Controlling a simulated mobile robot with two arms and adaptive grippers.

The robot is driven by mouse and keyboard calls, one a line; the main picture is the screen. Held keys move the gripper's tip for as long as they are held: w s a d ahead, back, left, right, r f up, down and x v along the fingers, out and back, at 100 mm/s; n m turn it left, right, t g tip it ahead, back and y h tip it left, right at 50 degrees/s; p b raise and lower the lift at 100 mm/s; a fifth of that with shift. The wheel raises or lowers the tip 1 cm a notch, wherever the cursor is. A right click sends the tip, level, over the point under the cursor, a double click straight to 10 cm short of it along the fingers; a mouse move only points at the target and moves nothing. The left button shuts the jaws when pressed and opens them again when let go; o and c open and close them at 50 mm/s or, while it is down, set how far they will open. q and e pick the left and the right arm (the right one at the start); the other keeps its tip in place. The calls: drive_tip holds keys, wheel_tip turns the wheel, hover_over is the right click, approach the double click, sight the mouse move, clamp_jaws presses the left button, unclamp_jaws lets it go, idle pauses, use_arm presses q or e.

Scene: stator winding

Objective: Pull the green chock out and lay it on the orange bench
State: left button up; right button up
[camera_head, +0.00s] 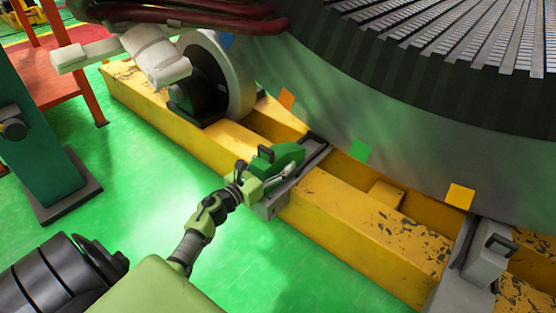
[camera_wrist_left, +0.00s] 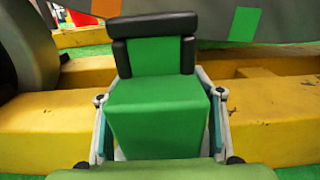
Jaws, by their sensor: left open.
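The green chock (camera_head: 284,156) sits on a grey bracket on the yellow beam, against the big round stator, with a dark handle on its top. My left gripper (camera_head: 268,181) is at the chock's near end. In the left wrist view the green chock (camera_wrist_left: 155,98) fills the middle, its black handle bar at the far end. The left gripper's fingers (camera_wrist_left: 160,112) stand apart, one on each side of the chock; I cannot tell if they touch it. The orange bench (camera_head: 70,68) stands on the floor at the upper left. My right gripper is not in view.
The yellow beam (camera_head: 345,228) runs diagonally under the stator (camera_head: 350,105). A grey roller wheel (camera_head: 228,75) stands on it to the left. A grey chock (camera_head: 487,262) sits at the lower right. A dark green post (camera_head: 38,145) stands near the bench. Green floor between is clear.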

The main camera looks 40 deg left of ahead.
sight(257, 176)
use_arm(q)
drive_tip(key=s, duration=0.7)
drive_tip(key=s+a, duration=0.1)
drive_tip(key=s, duration=0.3)
